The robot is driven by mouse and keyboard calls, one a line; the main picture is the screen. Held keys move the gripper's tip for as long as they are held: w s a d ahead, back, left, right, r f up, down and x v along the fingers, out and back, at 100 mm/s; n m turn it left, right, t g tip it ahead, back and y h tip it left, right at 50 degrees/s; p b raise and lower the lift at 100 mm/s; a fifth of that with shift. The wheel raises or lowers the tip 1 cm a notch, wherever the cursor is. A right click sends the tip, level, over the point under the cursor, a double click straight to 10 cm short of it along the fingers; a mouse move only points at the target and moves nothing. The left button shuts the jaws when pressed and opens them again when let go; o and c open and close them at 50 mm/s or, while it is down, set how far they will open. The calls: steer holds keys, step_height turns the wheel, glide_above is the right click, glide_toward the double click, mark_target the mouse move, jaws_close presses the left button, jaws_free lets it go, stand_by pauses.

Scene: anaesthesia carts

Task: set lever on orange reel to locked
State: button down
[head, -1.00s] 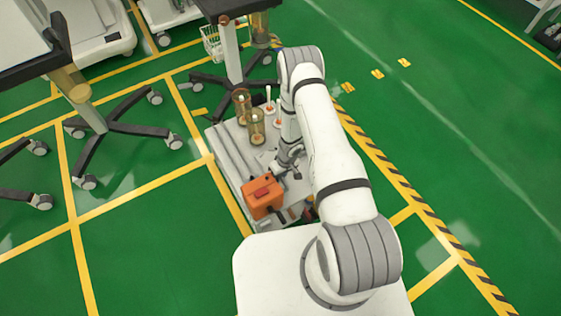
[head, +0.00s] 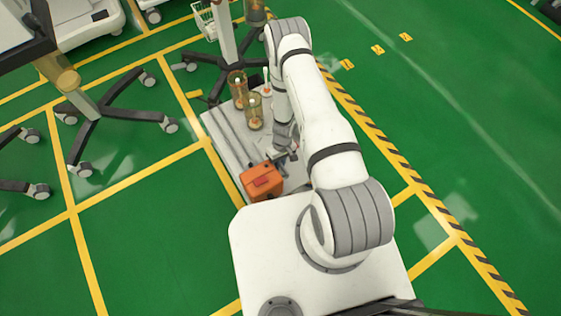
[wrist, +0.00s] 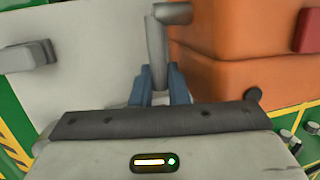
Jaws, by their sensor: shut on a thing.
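The orange reel (head: 260,184) is a boxy orange unit with a red patch on top, at the near end of a pale cart top in the head view. In the wrist view its orange side (wrist: 235,45) fills the upper right. A grey lever (wrist: 156,45) stands beside it, with a short grey arm at its top reaching towards the orange side. My gripper (wrist: 157,88) is shut on the lever, one blue finger on each side. The lever's lower end is hidden between the fingers. In the head view my gripper (head: 289,153) is small and partly hidden by the arm.
The pale cart top (head: 222,139) also carries amber cylinders (head: 254,112) behind the reel. Wheeled stands with dark legs (head: 98,125) are to the left and behind. Green floor with yellow lines is open at left and right.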

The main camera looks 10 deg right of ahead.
steer(key=c, duration=1.7)
jaws_free()
steer(key=shift+w, duration=0.1)
steer(key=shift+v, duration=3.9)
